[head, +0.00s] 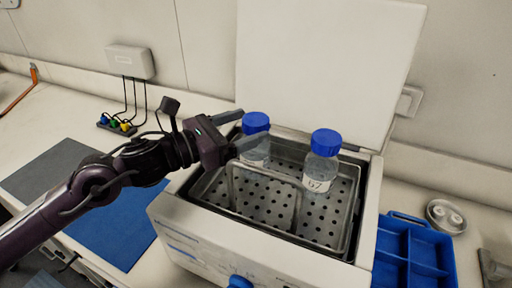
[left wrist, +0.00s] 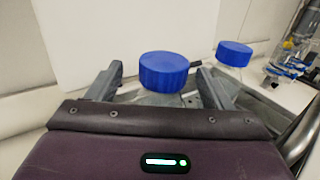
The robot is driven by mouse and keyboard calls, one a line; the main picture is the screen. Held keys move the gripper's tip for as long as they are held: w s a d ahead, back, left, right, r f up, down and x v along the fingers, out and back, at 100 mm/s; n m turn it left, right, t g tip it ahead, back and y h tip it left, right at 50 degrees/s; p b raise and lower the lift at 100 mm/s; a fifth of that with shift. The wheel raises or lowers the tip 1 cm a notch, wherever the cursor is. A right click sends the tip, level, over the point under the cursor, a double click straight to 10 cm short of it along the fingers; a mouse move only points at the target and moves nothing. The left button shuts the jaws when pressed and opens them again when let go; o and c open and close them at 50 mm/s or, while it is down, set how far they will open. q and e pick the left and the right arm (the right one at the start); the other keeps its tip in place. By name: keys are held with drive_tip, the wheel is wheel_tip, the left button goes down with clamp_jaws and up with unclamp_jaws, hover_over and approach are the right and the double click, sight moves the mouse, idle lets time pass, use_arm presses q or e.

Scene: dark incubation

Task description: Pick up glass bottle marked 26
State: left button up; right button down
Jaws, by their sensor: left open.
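A glass bottle with a blue cap (head: 255,122) stands at the back left of the perforated metal tray; its label is not readable. My left gripper (head: 254,124) is open, its fingers on either side of this bottle near the cap. In the left wrist view the cap (left wrist: 163,72) sits between the two spread fingers; I cannot tell whether they touch it. A second blue-capped bottle (head: 322,160) stands to the right, with a label that looks like 67; its cap also shows in the left wrist view (left wrist: 234,53). My right gripper is not in view.
The bottles stand in an open white water bath (head: 200,236) with its lid (head: 325,65) raised behind. A metal handle (head: 265,174) arches over the tray in front of them. A blue divided rack (head: 410,250) lies to the right, a blue mat (head: 115,232) to the left.

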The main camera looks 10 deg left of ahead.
sight(264, 118)
use_arm(q)
drive_tip(key=w+d+p, duration=0.1)
drive_tip(key=w+d+r+p, duration=0.1)
drive_tip(key=shift+w+d, duration=0.1)
drive_tip(key=shift+d, duration=0.2)
drive_tip(key=shift+w+d+f+p, duration=0.1)
drive_tip(key=shift+w+d+p, duration=0.1)
drive_tip(key=shift+d+p, duration=0.1)
drive_tip(key=shift+w+d+f, duration=0.15)
drive_tip(key=shift+c, duration=0.3)
drive_tip(key=c, duration=1.4)
clamp_jaws()
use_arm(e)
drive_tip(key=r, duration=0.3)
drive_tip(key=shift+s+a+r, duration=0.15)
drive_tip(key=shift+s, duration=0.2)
